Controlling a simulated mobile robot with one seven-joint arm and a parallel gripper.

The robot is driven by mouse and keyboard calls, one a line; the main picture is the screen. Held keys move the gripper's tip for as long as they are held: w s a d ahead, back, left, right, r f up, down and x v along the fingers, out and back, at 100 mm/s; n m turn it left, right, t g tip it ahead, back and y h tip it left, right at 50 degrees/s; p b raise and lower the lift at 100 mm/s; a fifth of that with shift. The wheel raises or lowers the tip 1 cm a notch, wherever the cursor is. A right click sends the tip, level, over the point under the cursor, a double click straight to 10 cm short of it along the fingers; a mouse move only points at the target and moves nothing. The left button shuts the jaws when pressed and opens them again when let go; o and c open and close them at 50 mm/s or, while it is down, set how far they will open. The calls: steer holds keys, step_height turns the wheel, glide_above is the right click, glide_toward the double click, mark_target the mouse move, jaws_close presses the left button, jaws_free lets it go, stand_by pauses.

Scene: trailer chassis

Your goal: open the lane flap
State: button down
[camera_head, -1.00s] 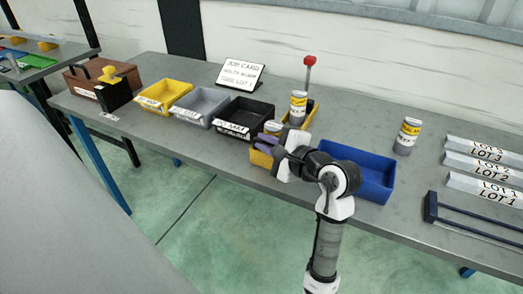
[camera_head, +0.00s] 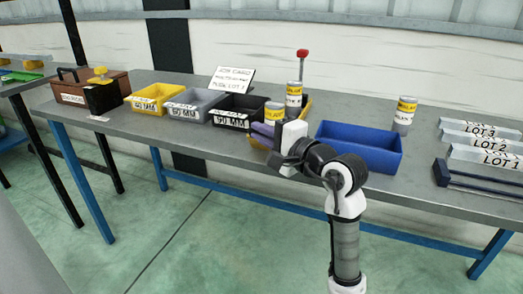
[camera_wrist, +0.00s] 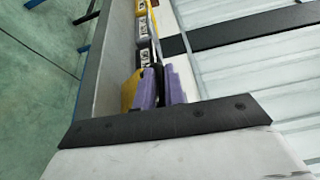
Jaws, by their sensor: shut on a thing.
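My gripper (camera_head: 264,129), with purple fingers, is at the front end of the yellow tray (camera_head: 256,143), beside a yellow-labelled can (camera_head: 274,113). In the wrist view the fingers (camera_wrist: 160,86) are nearly together, with a thin dark piece (camera_wrist: 157,70) between them. I cannot tell for certain whether that piece is the lane flap; no flap is clearly visible. A second can (camera_head: 294,95) stands further back in the yellow tray, near an upright stem with a red knob (camera_head: 302,53).
Yellow (camera_head: 157,98), grey (camera_head: 195,105) and black (camera_head: 237,112) bins stand left of my gripper. A blue bin (camera_head: 360,151) is close on the right. Another can (camera_head: 404,115) and the lot racks (camera_head: 482,140) stand further right. A brown box (camera_head: 88,90) is far left.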

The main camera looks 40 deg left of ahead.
steer(key=s+f+n+y+b, duration=0.1)
steer(key=n+b, duration=0.1)
steer(key=b, duration=0.3)
steer(key=s+f+n+y+b, duration=0.1)
steer(key=f+n+b, duration=0.1)
steer(key=b, duration=0.3)
steer(key=s+f+n+b, duration=0.1)
steer(key=n+b, duration=0.1)
steer(key=b, duration=0.3)
steer(key=shift+s+d+f+n+g+y+b, duration=0.2)
steer(key=shift+d+n+g+y+b, duration=0.1)
steer(key=shift+d+g+y+b, duration=0.1)
steer(key=c, duration=1.8)
jaws_free()
steer(key=shift+o, duration=0.2)
steer(key=v, duration=1.4)
steer(key=shift+a, duration=0.1)
